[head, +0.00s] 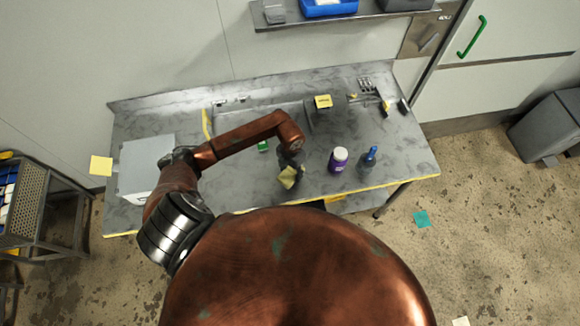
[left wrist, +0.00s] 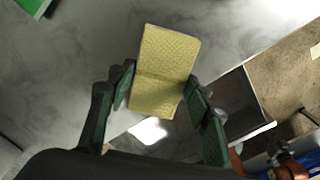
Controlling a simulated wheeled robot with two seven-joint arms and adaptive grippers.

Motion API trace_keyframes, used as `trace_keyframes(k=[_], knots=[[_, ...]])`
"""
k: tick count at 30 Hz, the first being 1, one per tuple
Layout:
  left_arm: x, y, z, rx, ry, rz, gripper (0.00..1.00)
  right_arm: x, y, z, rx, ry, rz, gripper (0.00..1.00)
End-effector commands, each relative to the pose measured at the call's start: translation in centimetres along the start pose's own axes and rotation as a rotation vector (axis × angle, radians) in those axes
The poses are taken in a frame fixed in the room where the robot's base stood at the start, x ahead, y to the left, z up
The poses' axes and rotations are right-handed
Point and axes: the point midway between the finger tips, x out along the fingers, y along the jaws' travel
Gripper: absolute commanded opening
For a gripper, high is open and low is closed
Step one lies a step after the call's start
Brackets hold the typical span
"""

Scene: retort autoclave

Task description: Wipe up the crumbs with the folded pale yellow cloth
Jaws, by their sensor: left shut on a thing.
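The folded pale yellow cloth (left wrist: 165,75) is held between the two fingers of my left gripper (left wrist: 161,88) in the left wrist view. It sticks out past the fingertips, with a fold line across it. In the head view, the cloth (head: 289,178) and my left gripper (head: 288,164) are over the front part of the grey bench (head: 240,185). I cannot tell whether the cloth touches the bench top. I cannot make out any crumbs on the smudged grey surface. My right gripper does not show clearly in either view.
A purple bottle with a white lid (head: 338,162) and a dark bottle with a blue top (head: 367,161) stand right of the gripper. A pale box (head: 140,180) is at the bench's left. A small green item (head: 263,146) lies behind. A shelf (head: 340,17) hangs above.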

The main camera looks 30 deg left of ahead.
Motion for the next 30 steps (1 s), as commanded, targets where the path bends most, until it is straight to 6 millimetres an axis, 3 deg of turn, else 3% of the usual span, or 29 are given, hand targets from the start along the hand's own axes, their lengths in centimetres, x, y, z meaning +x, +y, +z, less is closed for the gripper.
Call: trace_keyframes(k=[7, 25, 30], knots=[[-2.1, 0.0, 0.0, 0.001, 0.001, -0.001, 0.24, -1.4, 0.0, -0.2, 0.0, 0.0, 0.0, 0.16], [-2.2, 0.0, 0.0, 0.003, 0.0, 0.0, 0.24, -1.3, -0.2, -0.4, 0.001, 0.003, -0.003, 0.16], [-2.5, -0.5, 0.8, 0.143, -0.004, 0.002, 0.24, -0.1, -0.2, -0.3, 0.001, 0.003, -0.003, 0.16]])
